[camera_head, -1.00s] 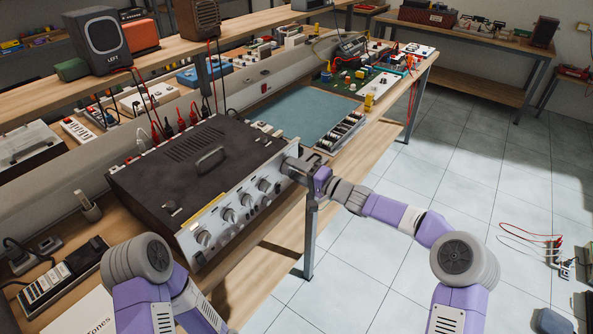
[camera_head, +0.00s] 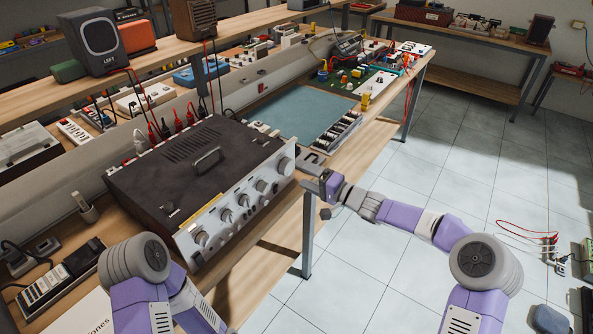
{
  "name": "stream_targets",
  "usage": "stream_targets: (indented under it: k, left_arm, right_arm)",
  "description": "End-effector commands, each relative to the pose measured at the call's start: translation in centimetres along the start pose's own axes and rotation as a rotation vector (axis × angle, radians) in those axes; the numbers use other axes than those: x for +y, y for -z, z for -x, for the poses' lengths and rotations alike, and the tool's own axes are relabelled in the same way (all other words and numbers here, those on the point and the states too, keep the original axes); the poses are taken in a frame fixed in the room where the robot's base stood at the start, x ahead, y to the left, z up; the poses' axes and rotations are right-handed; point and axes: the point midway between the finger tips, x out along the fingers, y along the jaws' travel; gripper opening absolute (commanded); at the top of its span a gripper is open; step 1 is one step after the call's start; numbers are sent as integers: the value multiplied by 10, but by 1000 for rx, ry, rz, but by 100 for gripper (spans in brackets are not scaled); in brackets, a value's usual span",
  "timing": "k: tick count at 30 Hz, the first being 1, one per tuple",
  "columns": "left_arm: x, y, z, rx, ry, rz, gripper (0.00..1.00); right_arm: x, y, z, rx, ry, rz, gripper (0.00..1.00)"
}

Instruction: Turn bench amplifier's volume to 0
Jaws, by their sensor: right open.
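The bench amplifier (camera_head: 165,175) is a dark box with a handle on top and a silver front panel facing lower right. Several knobs line its front. The large round knob (camera_head: 285,165) is at the panel's right end and shows uncovered. My right gripper (camera_head: 308,172) is open and empty, just right of this large knob and apart from it. The knob's pointer and scale are too small to read. My left arm comes in at the lower left; its gripper is out of view.
The amplifier stands on a wooden bench (camera_head: 262,232) close to its front edge. Right of it lie a blue-green mat (camera_head: 300,112) and a rack of small parts (camera_head: 338,132). A speaker (camera_head: 92,45) stands on the shelf behind.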

Motion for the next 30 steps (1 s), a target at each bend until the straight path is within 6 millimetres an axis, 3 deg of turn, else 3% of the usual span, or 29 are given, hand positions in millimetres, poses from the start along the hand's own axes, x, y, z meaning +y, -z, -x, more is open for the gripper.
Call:
stream_targets:
  k: [3, 7, 23, 26, 30]
  left_arm:
    - [1, 0, 4, 0, 0, 0, 43]
    - [2, 0, 5, 0, 0, 0, 43]
    - [2, 0, 5, 0, 0, 0, 43]
    - [3, 0, 8, 0, 0, 0, 43]
    - [6, -1, 17, 0, 0, 0, 43]
  right_arm:
    - [-1, 1, 18, 1, -1, 0, 82]
    - [0, 0, 28, 0, 0, 0, 82]
    - [2, -2, 30, -4, -5, -3, 82]
    - [15, -15, 29, -36, -52, -21, 82]
    - [64, -62, 35, -142, -232, -77, 82]
